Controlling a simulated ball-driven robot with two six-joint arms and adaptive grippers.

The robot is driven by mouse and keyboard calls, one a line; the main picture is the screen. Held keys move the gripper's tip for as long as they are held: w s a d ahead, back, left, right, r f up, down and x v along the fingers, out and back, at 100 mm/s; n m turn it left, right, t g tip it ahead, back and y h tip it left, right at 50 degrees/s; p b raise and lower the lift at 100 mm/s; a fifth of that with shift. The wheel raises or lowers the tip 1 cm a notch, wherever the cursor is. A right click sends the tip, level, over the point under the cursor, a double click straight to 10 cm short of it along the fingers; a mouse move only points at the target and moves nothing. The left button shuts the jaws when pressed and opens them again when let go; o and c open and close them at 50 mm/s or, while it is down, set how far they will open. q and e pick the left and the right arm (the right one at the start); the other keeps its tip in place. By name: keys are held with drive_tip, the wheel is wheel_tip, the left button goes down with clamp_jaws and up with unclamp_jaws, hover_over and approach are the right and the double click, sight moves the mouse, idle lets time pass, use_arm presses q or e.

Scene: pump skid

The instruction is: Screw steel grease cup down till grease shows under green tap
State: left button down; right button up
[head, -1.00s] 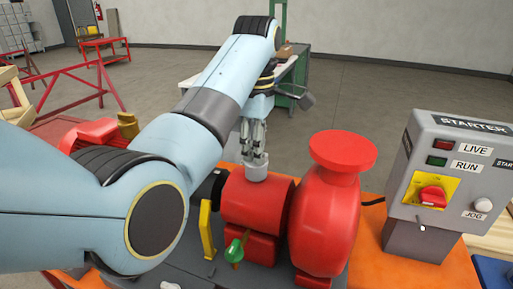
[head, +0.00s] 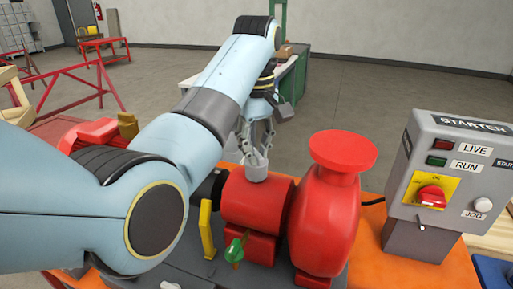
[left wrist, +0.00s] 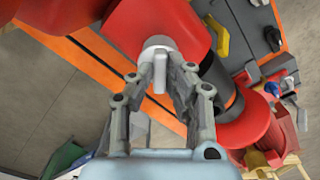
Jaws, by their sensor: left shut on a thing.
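The steel grease cup (head: 255,174) stands upright on top of the red pump housing (head: 257,198). In the left wrist view the cup (left wrist: 157,43) shows as a pale grey round piece between the fingers. My left gripper (head: 256,160) reaches down onto it from above and is shut on it; its fingers also show in the left wrist view (left wrist: 160,62). The green tap (head: 236,250) sits low on the front of the housing. I cannot make out any grease under it. My right gripper is in neither view.
A tall red flanged casing (head: 327,215) stands close to the right of the cup. A yellow lever (head: 206,228) stands to the left of the housing. The grey starter box (head: 455,180) with a red switch is at the right.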

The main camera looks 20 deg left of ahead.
use_arm(q)
drive_tip(key=m, duration=0.4)
drive_tip(key=shift+m, duration=1.3)
drive_tip(key=c, duration=1.3)
unclamp_jaws()
